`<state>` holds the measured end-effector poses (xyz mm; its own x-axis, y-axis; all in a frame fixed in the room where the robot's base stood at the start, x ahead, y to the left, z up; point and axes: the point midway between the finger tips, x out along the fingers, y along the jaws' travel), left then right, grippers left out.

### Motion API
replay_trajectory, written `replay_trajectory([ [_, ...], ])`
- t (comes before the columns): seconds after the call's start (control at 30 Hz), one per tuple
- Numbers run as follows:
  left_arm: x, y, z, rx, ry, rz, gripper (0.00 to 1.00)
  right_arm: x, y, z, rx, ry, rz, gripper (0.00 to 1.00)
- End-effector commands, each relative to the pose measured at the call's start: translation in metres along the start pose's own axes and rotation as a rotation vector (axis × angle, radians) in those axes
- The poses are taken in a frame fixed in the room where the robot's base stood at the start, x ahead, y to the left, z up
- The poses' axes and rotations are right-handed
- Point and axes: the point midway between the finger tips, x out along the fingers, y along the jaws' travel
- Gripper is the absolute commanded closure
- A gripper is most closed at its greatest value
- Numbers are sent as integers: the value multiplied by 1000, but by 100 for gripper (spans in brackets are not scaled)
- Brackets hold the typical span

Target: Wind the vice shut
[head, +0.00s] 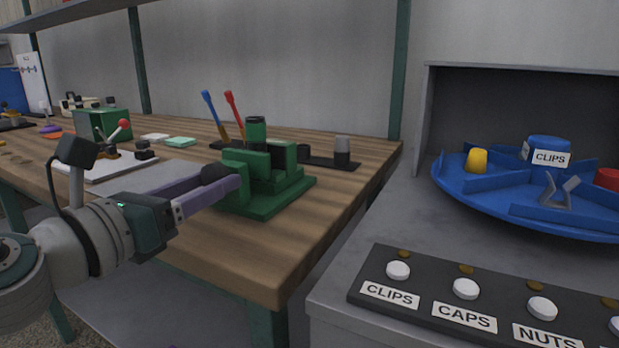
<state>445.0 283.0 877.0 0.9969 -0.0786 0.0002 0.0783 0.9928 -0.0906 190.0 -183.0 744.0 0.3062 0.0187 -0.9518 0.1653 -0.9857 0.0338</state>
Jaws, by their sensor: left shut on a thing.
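The green vice (292,190) stands on the wooden bench near its front right corner. A green cylinder (256,131) stands upright at its jaws; I cannot tell whether it is clamped or how wide the jaw gap is. My left gripper (222,183) reaches in from the left with its purple fingers at the front of the vice. It is shut on a dark knob or handle (215,172), which the fingers partly hide. My right gripper is not in view.
The wooden bench (345,215) ends to the right of the vice. Tools with blue (212,108) and red (232,104) handles stand behind the vice. A blue round tray (480,204) and a labelled button panel (440,290) sit on the grey counter at right.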

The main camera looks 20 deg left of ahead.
Motion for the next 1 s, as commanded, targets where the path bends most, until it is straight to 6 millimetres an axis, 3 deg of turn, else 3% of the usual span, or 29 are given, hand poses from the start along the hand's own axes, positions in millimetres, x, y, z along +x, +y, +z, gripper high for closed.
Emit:
replay_trajectory([
  [1.0, 0, 0, 2, 966, 0, -1, 100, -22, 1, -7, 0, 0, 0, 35],
])
